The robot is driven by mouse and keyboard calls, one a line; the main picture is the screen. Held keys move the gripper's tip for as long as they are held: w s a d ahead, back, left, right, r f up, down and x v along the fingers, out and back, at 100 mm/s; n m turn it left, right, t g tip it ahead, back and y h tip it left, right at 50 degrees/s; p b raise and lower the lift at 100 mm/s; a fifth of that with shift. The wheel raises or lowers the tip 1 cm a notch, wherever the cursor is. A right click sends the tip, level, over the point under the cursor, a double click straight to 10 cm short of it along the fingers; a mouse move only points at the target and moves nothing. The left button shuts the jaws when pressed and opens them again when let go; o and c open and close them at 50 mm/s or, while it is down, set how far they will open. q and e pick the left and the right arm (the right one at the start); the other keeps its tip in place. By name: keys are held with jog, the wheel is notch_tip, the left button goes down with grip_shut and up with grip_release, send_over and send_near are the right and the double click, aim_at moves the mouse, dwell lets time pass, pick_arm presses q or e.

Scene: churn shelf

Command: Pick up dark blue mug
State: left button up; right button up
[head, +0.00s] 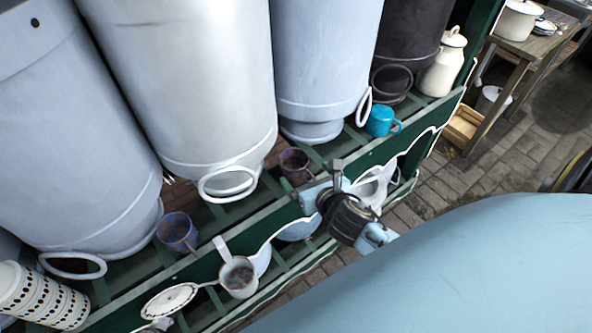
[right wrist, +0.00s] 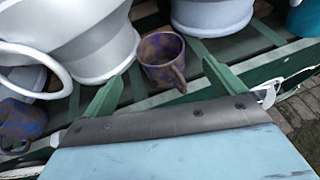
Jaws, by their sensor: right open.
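A dark blue mug with rust-brown mottling (head: 295,165) stands upright on the green slatted shelf, below the large pale churns. In the right wrist view this mug (right wrist: 160,58) is ahead of my gripper, near the middle, its handle towards me. A similar, bluer mottled mug (head: 177,232) stands further left on the shelf; it also shows at the left edge of the right wrist view (right wrist: 20,122). My right gripper (head: 318,183) is open and empty at the shelf's front edge, just in front of the nearer mug and apart from it. My left gripper is not in view.
Large churns (head: 190,90) crowd the shelf behind the mugs. A turquoise mug (head: 380,121) and a cream can (head: 444,65) stand to the right. A white mug (head: 238,277) and a dotted stack (head: 38,297) are at lower left. The shelf's green front board (head: 400,143) runs before the mugs.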

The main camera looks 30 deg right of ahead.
aim_at(289, 151)
jog(key=b+x, duration=0.1)
jog(key=x, duration=0.7)
jog(key=shift+w+d, duration=0.1)
jog(key=shift+w, duration=0.3)
jog(key=c, duration=1.2)
jog(key=shift+o, duration=0.2)
jog(key=shift+r, duration=0.7)
jog(key=s+a+r, duration=0.2)
jog(key=s, duration=1.6)
jog(key=shift+a+p, duration=0.25)
jog(key=shift+p, duration=0.1)
